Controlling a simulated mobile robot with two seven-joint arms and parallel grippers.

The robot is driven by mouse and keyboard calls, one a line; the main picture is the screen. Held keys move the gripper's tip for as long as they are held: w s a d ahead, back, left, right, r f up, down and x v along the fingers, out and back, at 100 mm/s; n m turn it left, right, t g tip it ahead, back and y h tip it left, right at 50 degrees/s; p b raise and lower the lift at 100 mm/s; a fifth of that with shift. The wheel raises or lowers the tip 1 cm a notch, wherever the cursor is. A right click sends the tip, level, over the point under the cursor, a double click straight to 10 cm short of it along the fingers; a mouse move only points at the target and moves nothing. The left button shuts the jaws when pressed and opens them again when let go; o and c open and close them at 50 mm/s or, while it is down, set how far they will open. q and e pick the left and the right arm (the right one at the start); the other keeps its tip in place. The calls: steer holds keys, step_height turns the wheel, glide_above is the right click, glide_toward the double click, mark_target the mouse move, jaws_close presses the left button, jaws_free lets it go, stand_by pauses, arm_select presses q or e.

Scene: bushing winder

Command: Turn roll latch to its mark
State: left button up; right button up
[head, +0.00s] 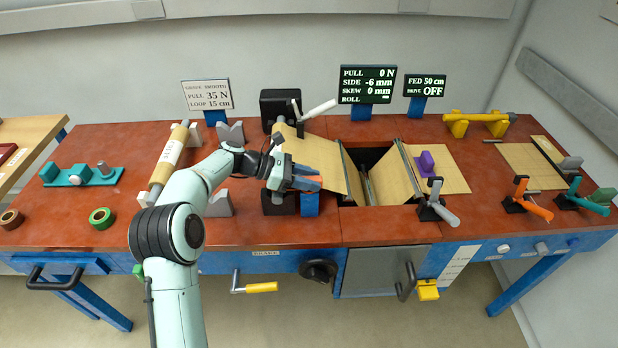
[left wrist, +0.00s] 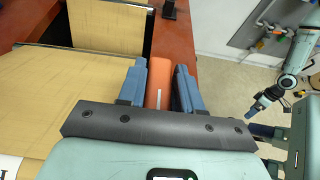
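The orange roll latch handle (head: 306,182) is at the front bearing block of the paper roll, just left of the table's middle. In the left wrist view the orange handle (left wrist: 157,84) fills the gap between my two blue fingers and carries a small pale stripe.
Brown paper (head: 317,152) runs from the roll beside the gripper. A white-handled lever (head: 318,109) stands behind it. A dark block (head: 280,203) and a blue post (head: 310,206) are below the gripper. An opening lies to the right.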

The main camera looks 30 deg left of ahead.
arm_select(q)
steer(key=shift+o, duration=1.1)
steer(key=p+v, duration=0.1)
steer(key=v, duration=1.2)
steer(key=shift+a, duration=0.2)
